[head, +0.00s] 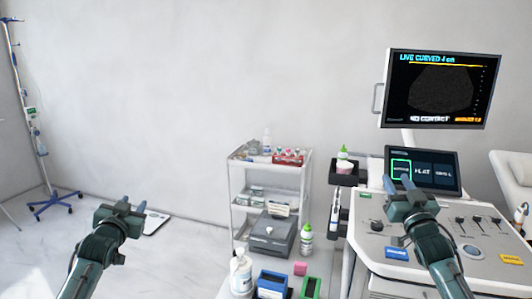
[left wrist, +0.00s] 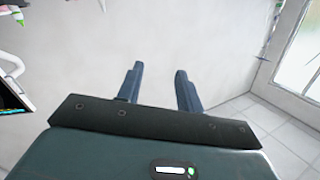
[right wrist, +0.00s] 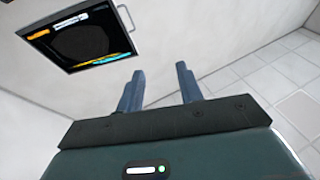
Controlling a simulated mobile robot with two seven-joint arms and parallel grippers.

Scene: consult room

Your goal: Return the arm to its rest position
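My left gripper (head: 124,206) is raised in front of the pale wall and floor at the left of the head view. In the left wrist view its two fingers (left wrist: 158,88) are apart with nothing between them. My right gripper (head: 402,187) is in front of the ultrasound console, overlapping the lower edge of its small touch screen (head: 447,172) in the head view. In the right wrist view its fingers (right wrist: 160,88) are apart and empty. I cannot tell whether the right gripper touches the console.
The console panel (head: 376,243) has knobs and buttons, with a large monitor (head: 440,88) above. A white trolley (head: 309,170) with bottles stands in the middle. Bottles and small boxes (head: 272,284) are at the front. A drip stand (head: 36,130) is far left. Floor at left is mostly clear.

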